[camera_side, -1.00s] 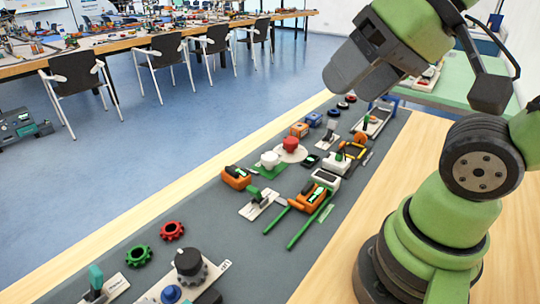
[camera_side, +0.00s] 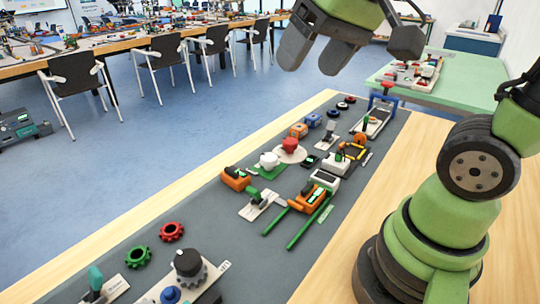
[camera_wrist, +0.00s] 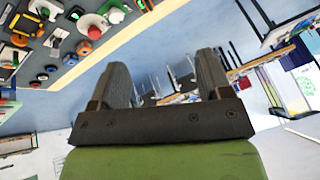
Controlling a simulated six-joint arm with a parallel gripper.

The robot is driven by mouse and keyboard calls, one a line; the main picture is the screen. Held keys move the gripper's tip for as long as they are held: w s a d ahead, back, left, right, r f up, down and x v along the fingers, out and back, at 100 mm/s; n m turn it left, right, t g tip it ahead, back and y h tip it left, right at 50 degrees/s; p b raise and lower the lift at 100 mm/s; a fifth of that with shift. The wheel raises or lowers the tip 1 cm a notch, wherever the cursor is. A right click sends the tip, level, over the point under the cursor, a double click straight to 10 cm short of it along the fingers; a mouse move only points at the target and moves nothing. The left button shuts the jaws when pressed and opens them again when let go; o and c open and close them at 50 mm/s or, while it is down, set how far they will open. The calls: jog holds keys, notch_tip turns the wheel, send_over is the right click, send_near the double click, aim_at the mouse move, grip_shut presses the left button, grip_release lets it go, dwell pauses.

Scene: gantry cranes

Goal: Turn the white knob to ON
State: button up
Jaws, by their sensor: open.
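My gripper (camera_side: 311,62) is high above the work table in the side view, with its two fingers apart and nothing between them. The wrist view also shows the fingers apart (camera_wrist: 162,80), aimed out past the table edge. A small rounded white piece (camera_side: 268,160) sits on a green base mid-table; I cannot tell whether it is a knob or a cup. A dark knob (camera_side: 188,262) with a grey toothed skirt stands on a white plate (camera_side: 218,270) at the near end, with small lettering too unclear to read. My gripper is far from both.
A red piece (camera_side: 289,145) on a white round base stands beside the green base. Green rods (camera_side: 308,228), a red gear (camera_side: 171,231), a green gear (camera_side: 138,256) and several small devices lie on the grey mat (camera_side: 240,240). The air around my gripper is clear.

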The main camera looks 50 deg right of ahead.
jog(key=w+d+f+g, duration=0.1)
jog(key=w+d+f, duration=0.15)
jog(key=w, duration=0.35)
jog(key=g+h, duration=0.1)
jog(key=g, duration=0.3)
send_over(270, 157)
notch_tip(270, 157, down, 17)
jog(key=shift+n, duration=0.4)
notch_tip(270, 157, down, 10)
jog(key=shift+f, duration=0.1)
jog(key=c, duration=0.9)
jog(key=shift+c, duration=0.2)
